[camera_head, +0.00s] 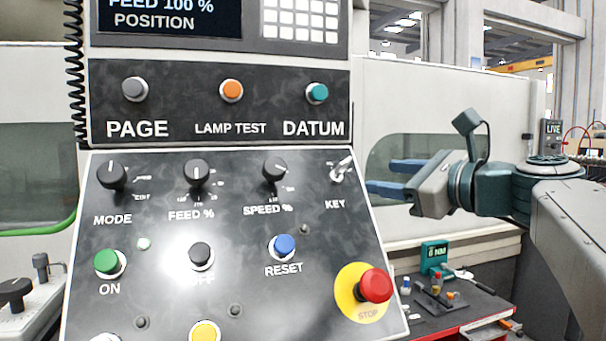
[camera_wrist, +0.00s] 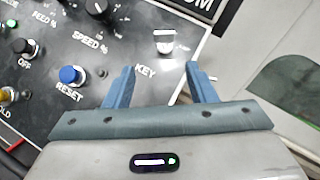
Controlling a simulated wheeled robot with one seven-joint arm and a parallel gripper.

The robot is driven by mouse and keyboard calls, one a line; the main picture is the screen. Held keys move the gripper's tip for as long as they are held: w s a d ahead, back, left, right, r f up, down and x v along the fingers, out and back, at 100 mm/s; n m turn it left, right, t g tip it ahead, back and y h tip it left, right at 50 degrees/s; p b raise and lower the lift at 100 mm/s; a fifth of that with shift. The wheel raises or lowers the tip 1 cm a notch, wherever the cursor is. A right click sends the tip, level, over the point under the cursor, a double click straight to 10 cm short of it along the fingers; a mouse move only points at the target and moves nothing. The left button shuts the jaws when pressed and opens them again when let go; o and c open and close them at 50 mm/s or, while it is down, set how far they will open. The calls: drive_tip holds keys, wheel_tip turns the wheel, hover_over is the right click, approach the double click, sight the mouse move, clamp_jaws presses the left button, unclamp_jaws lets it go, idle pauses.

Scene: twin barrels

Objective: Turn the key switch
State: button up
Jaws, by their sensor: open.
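The key switch (camera_head: 340,173) is a small silver key in a lock at the upper right of the sloped control panel, above the word KEY. In the wrist view the key (camera_wrist: 164,42) shows ahead of the fingers, between their lines and apart from them. My gripper (camera_head: 390,175) is open and empty. Its two blue fingers point left toward the key, just right of the panel edge in the head view. The gripper also shows in the wrist view (camera_wrist: 160,78), its fingers spread on either side of the KEY label.
A speed knob (camera_head: 274,171) sits left of the key. Below are a blue RESET button (camera_head: 284,246) and a red STOP button (camera_head: 375,285) on a yellow ring. A tool bench (camera_head: 470,318) stands lower right. The space right of the panel is clear around my fingers.

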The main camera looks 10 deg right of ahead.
sight(345, 166)
drive_tip(key=p+x, duration=0.1)
drive_tip(key=x, duration=0.3)
drive_tip(key=r+p+x, duration=0.1)
drive_tip(key=x, duration=0.4)
drive_tip(key=p+x, duration=0.1)
drive_tip(key=x, duration=0.3)
drive_tip(key=shift+w+r, duration=0.25)
drive_tip(key=shift+w, duration=0.1)
drive_tip(key=c, duration=1)
